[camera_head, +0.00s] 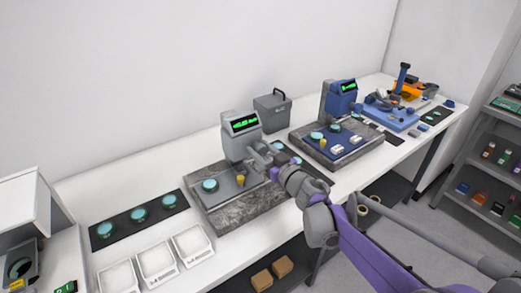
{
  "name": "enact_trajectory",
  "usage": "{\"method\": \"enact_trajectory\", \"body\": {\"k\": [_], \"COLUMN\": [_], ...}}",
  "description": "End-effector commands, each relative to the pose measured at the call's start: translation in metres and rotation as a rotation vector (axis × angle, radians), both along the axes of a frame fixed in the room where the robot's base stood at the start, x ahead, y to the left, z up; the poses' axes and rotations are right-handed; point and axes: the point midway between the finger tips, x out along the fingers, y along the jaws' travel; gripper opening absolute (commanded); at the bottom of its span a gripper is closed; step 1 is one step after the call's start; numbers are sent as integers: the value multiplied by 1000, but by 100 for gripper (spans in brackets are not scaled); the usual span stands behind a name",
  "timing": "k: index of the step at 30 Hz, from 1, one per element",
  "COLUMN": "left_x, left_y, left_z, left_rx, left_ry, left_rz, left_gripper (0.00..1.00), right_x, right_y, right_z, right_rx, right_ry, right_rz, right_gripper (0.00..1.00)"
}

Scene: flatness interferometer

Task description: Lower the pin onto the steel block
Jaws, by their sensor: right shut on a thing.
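A grey gauge (240,130) with a green-lit display stands on a grey speckled stone base (235,213). A small yellow piece (240,181) shows below the gauge and may be the pin's lower end. A flat grey metal plate (222,191) lies under it. I cannot tell whether the plate is the steel block or whether the yellow piece touches it. My right gripper (256,156) reaches in from the right, beside the gauge. It is shut on a small part at the gauge's side, mostly hidden by the fingers. My left gripper is not in view.
A teal disc (210,185) sits on the plate's left. A dark mat (137,217) with several teal discs and several white trays (157,260) are at left. A second, blue gauge (340,97) and a grey box (272,111) stand behind and to the right.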

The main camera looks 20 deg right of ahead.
Motion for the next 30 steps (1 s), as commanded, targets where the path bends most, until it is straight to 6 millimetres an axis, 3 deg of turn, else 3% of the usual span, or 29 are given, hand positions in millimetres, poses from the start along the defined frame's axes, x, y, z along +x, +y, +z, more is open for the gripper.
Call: {"method": "enact_trajectory", "body": {"k": [8, 30], "left_x": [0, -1], "left_y": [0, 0], "left_z": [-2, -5], "left_rx": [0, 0], "left_ry": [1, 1], "left_rz": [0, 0], "left_gripper": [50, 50], "right_x": [0, -1], "right_y": [1, 3], "right_z": [0, -2], "right_rx": [-149, -804], "right_ry": [-54, -292], "right_rz": [0, 0], "right_gripper": [0, 0]}}
